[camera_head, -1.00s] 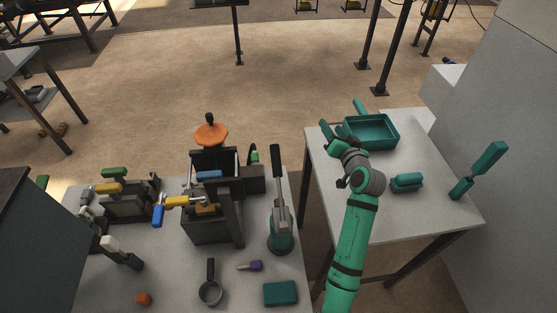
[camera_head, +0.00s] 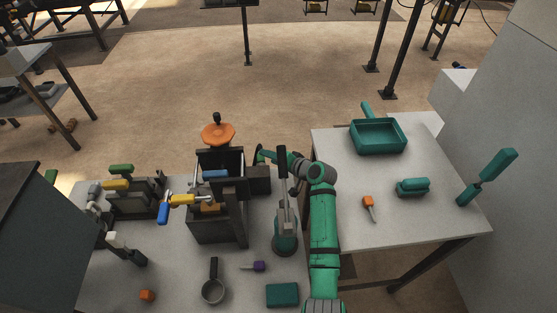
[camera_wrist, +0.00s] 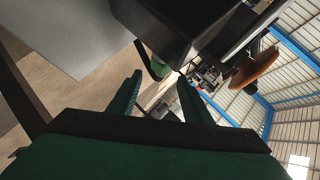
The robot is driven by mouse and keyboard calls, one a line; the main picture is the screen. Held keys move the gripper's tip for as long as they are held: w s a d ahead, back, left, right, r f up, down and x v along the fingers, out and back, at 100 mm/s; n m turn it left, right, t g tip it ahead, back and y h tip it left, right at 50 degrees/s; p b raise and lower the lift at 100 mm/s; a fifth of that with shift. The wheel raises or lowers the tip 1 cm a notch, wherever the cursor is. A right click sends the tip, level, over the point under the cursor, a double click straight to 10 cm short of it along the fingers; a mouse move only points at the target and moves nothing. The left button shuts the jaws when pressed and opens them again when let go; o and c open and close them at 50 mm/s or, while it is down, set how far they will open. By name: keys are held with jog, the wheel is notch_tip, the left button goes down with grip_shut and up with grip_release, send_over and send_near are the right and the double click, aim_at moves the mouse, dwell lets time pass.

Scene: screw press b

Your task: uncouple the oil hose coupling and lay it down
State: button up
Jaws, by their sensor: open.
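The screw press (camera_head: 219,222) stands on the left bench, with an orange handwheel (camera_head: 217,134) on top and a dark box (camera_head: 259,180) on its right side. A small green piece on a dark curved hose, which looks like the oil hose coupling (camera_wrist: 160,68), shows by a dark block in the wrist view. My gripper (camera_head: 266,155) is just right of the hose, behind the dark box. In the wrist view my gripper (camera_wrist: 161,88) has its green fingers spread and empty, with the coupling ahead, between and beyond the tips. In the head view the coupling is partly hidden by my gripper.
The right table (camera_head: 340,170) holds a teal tray (camera_head: 378,151), an orange-handled tool (camera_head: 368,203) and a teal block (camera_head: 412,188). A pan (camera_head: 213,290) lies at the bench front.

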jog(key=shift+x, duration=2.5)
jog(key=shift+w, duration=0.1)
jog(key=c, duration=1)
